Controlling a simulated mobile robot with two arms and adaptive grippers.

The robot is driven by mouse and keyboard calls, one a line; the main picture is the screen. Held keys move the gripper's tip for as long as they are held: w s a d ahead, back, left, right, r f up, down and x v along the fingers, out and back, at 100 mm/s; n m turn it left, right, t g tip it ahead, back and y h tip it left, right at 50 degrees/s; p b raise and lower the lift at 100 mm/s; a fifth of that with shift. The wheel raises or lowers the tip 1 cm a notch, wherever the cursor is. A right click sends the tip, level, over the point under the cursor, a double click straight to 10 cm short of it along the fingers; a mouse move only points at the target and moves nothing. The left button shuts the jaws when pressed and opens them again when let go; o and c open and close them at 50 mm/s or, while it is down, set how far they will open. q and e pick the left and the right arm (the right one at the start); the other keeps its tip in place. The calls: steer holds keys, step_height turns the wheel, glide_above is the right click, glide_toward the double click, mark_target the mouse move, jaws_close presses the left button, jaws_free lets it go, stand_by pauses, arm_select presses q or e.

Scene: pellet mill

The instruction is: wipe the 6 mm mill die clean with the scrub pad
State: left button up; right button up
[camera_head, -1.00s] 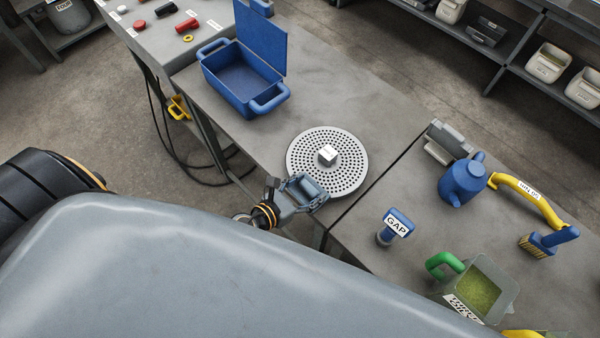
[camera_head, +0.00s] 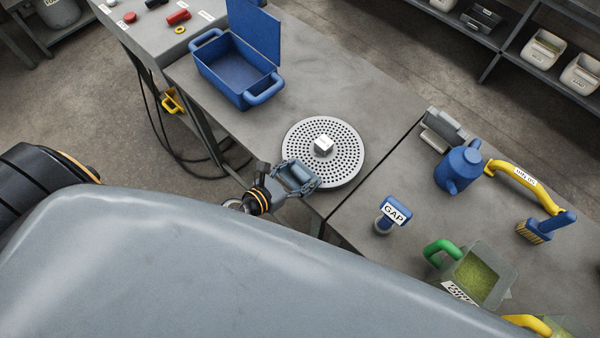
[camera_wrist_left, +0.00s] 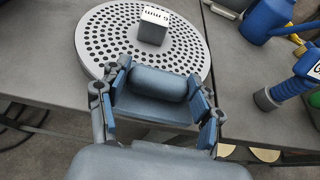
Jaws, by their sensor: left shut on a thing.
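The mill die (camera_head: 345,165) is a round light grey plate full of holes, lying flat on the bench. A pale block (camera_head: 323,145) stands at its centre; in the left wrist view the block's label reads "6 mm" (camera_wrist_left: 155,17). My left gripper (camera_head: 297,178) is shut on the scrub pad, a grey-blue piece with a thick rounded top (camera_wrist_left: 158,84), at the die's near left edge. The pad hides part of that rim; I cannot tell whether it touches the die. The die also shows in the left wrist view (camera_wrist_left: 100,40). My right gripper is not in view.
An open blue box (camera_head: 225,72) stands behind the die to the left. A "GAP" handle (camera_head: 393,214), blue can (camera_head: 458,170), brush (camera_head: 545,227) and green-handled scoop (camera_head: 478,278) are at the right. A seam (camera_head: 375,175) runs just right of the die.

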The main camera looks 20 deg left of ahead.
mark_target(290, 167)
arm_select(q)
steer(key=shift+w+a+f+b, duration=0.1)
steer(key=shift+w+a+b, duration=0.15)
steer(key=shift+a, duration=0.3)
steer(key=shift+w+a+b, duration=0.1)
steer(key=shift+a+b, duration=0.1)
steer(key=shift+a, duration=0.4)
steer(key=shift+w+a+f+b, duration=0.1)
steer(key=shift+w+a+b, duration=0.15)
steer(key=shift+a, duration=0.3)
steer(key=shift+w+a+r, duration=0.1)
steer(key=shift+a+r, duration=0.05)
steer(key=shift+a, duration=0.2)
steer(key=shift+d, duration=0.2)
steer(key=shift+s+d, duration=0.2)
steer(key=shift+d, duration=0.1)
steer(key=shift+s+d+p, duration=0.35)
steer(key=shift+d+p, duration=0.05)
steer(key=shift+d, duration=0.45)
steer(key=shift+s+d+p, duration=0.3)
steer(key=shift+d+p, duration=0.1)
steer(key=shift+d, duration=0.45)
steer(key=shift+a, duration=0.1)
